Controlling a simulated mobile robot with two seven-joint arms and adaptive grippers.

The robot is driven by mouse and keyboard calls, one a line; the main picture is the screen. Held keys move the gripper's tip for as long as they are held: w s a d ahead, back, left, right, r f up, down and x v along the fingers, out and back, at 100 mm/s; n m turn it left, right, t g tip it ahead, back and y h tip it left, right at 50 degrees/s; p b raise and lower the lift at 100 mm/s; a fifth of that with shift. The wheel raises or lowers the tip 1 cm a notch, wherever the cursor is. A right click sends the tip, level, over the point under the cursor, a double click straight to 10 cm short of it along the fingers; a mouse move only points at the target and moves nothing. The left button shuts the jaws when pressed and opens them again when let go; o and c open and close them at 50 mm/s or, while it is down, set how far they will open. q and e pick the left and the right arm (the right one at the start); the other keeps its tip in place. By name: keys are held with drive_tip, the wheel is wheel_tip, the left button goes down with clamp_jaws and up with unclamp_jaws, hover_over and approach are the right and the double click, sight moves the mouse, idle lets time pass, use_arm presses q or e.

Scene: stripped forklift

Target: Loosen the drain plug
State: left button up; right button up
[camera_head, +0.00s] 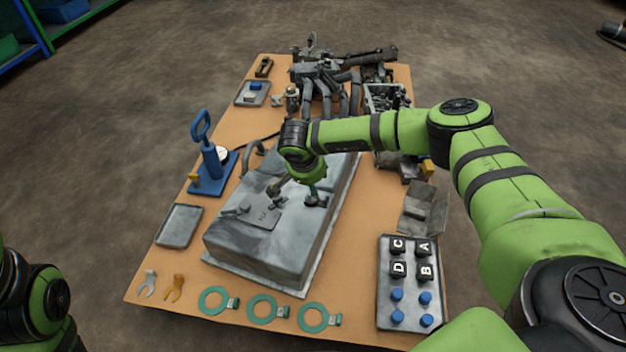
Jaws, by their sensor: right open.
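A grey metal tank (265,245) lies on the brown workbench, with small fittings and a plate marked with lettering on its top. My right gripper (296,193) points down over the top of the tank, open. A dark round fitting (316,202) on the tank top is close to the gripper's right side. I cannot tell whether the gripper touches it, or whether it is the drain plug. My left arm shows only at the bottom left corner; its gripper is out of the picture.
A blue hand pump (210,160) and an empty grey tray (179,226) stand left of the tank. A tray of lettered blocks and blue caps (410,310) is at front right. Engine parts (325,85) fill the back.

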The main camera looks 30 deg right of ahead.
idle(0.3)
drive_tip(key=v, duration=1.2)
